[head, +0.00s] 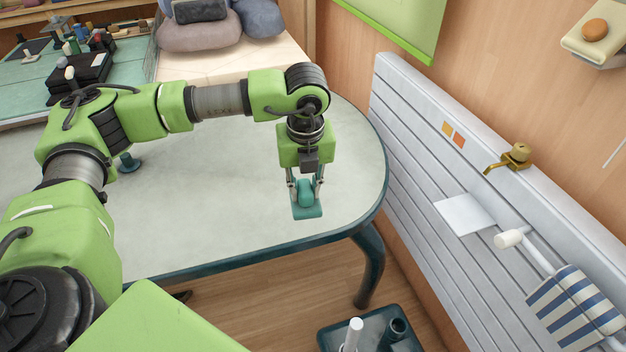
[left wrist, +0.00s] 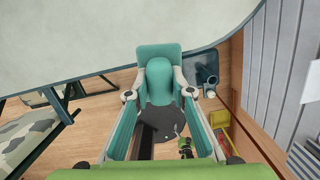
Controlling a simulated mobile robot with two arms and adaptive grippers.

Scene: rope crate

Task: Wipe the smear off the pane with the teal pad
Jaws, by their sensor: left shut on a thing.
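My left gripper (head: 306,184) is shut on the teal pad (head: 307,211), gripping its rounded handle with the flat base below. In the head view the pad shows in front of the right part of the tabletop. In the left wrist view the pad (left wrist: 158,53) sits between the two fingertips (left wrist: 160,94), with table edge and floor behind it, so it hangs in the air. I cannot make out a pane or a smear for certain in either view. My right gripper is not in view.
The pale table (head: 225,235) has a rounded dark edge and is mostly clear. A grey slatted panel (head: 420,150) on the right carries a brass tap (head: 516,156), a white sheet (head: 465,214) and a striped cloth (head: 575,309). A dark tray (head: 335,340) stands low in front.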

